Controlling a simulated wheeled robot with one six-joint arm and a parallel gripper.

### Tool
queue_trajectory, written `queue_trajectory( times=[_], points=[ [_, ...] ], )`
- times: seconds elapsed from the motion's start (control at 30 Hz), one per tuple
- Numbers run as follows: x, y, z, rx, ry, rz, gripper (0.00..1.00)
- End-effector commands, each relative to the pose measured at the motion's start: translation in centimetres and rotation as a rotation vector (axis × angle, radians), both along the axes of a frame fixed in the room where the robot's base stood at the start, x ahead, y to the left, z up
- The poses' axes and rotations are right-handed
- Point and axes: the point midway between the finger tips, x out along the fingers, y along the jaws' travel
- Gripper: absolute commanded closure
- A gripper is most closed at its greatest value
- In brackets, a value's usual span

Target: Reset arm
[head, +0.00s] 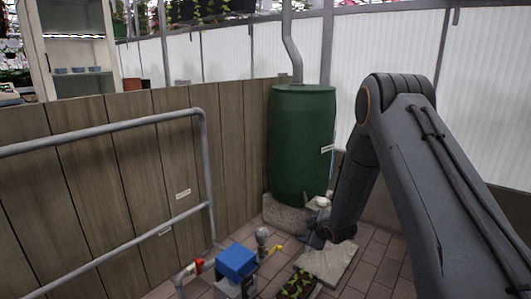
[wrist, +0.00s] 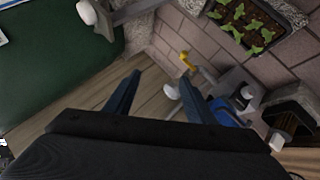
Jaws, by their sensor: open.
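My arm reaches down from the right in the head view, and my gripper (head: 314,240) is low in front of the green barrel (head: 302,145). In the wrist view my gripper (wrist: 158,98) shows two dark fingers spread apart with nothing between them. The wooden wall and floor show beyond the fingers. The barrel fills the left of the wrist view (wrist: 60,70). In the head view the gripper's tips are small and partly hidden by my own arm.
A blue-topped pump (head: 237,263) stands on the tiles with a yellow-handled valve (head: 276,250) beside it. A seedling tray (head: 298,284) lies at the front, near a stone slab (head: 327,262). A metal railing (head: 207,170) and wooden wall (head: 120,150) bound the left.

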Motion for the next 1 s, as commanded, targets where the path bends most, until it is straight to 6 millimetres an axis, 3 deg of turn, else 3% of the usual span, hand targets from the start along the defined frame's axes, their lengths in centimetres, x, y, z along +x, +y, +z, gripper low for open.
queue_trajectory(
  times=[0.03, 0.27, 0.5, 0.7, 1.0],
  points=[
    [-0.9, -0.5, 2.0, 0.016, 0.032, -0.052, 0.50],
    [-7.1, -2.8, 8.0, 0.109, 0.207, -0.312, 0.50],
    [-16.2, -4.3, 13.1, 0.220, 0.381, -0.590, 0.50],
    [-24.8, -4.5, 15.9, 0.313, 0.516, -0.811, 0.50],
    [-33.8, -4.1, 17.7, 0.399, 0.647, -1.020, 0.50]
  ],
)
